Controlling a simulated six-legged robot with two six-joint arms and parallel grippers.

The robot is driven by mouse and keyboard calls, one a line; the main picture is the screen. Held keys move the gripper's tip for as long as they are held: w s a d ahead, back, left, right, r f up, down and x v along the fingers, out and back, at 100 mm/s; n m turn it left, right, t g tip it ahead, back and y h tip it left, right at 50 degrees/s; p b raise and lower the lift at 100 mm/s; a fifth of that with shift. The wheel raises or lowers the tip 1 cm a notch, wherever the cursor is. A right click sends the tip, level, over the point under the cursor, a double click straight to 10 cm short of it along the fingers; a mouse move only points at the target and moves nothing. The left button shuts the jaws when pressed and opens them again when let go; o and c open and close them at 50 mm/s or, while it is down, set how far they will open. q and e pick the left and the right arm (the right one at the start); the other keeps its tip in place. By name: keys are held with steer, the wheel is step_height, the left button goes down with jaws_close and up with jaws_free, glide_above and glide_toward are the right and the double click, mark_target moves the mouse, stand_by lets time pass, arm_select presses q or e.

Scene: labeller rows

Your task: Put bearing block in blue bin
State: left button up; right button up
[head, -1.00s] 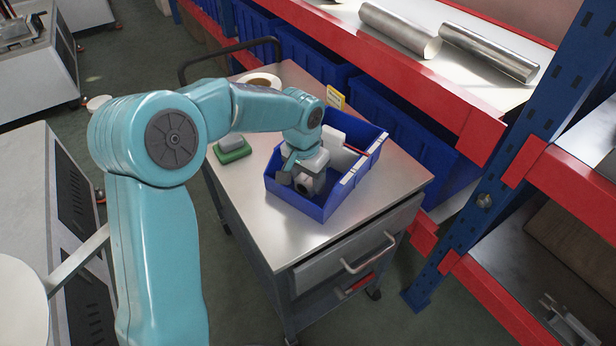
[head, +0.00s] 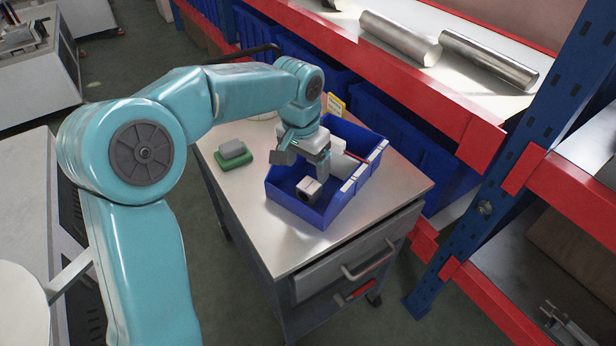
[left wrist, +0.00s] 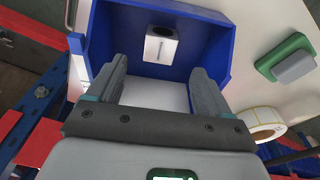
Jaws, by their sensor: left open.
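The bearing block (head: 308,190), a small light-grey block with a dark round bore, sits on the floor of the blue bin (head: 318,216), towards its near left part. It also shows in the left wrist view (left wrist: 161,45), inside the bin and beyond my fingertips. My left gripper (head: 306,160) is above the bin, open and empty, apart from the block. In the left wrist view its two fingers (left wrist: 158,75) are spread wide. My right gripper is not in view.
The bin stands on a metal-topped cart (head: 390,195) with a drawer. A green-and-grey sponge-like item (head: 234,153) lies left of the bin. A white box-like item is in the bin's far part. A tape roll (left wrist: 257,124) lies on the cart. A red-and-blue rack (head: 540,120) stands to the right.

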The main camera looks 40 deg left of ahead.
mark_target(305, 189)
arm_select(q)
steer(key=r, duration=0.4)
steer(key=shift+s+r, duration=0.1)
steer(key=shift+s, duration=0.15)
